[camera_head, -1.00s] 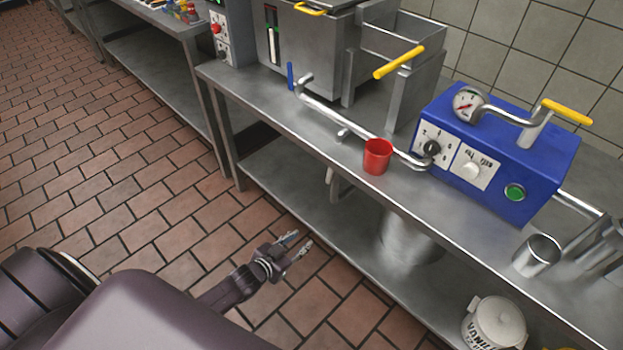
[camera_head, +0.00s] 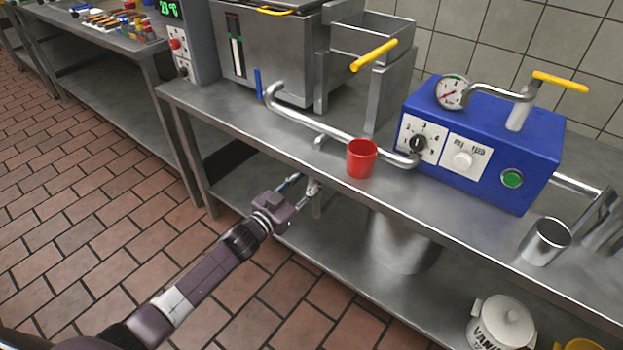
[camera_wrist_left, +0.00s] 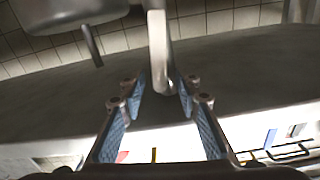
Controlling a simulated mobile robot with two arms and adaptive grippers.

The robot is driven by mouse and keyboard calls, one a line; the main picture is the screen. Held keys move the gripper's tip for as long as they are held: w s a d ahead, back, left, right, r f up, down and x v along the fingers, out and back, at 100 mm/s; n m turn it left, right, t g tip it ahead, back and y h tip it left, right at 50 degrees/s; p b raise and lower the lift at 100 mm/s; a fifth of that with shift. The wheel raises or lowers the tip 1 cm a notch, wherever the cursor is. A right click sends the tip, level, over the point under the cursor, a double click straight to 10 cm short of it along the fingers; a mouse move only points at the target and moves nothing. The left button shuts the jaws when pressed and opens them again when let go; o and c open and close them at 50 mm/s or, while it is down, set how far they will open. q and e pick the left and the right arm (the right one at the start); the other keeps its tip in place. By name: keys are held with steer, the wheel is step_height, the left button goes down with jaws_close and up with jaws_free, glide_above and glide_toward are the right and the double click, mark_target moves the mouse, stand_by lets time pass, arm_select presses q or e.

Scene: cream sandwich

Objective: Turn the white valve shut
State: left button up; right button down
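The white valve's pale handle (camera_wrist_left: 158,45) shows in the wrist view, coming down from the top with its rounded end at the gap between my fingertips. In the head view it lies at the front edge of the steel counter (camera_head: 230,115), mostly hidden behind my left gripper (camera_head: 301,185). The left gripper is open, its fingers pointing at the handle from either side; whether they touch it I cannot tell. The two blue-padded fingers of the left gripper (camera_wrist_left: 160,88) are apart with no object clamped. My right gripper is in neither view.
A red cup (camera_head: 361,160) stands near the counter's front edge, beside a blue machine (camera_head: 480,150) with dials and a yellow lever. A metal cup (camera_head: 545,242) is at the right. A large metal pot (camera_head: 400,245) and white lidded jar (camera_head: 500,325) are on the lower shelf.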

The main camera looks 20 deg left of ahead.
arm_select(q)
steer(key=shift+w+d, duration=0.1)
steer(key=shift+w, duration=0.25)
steer(key=shift+c, duration=0.5)
jaws_close()
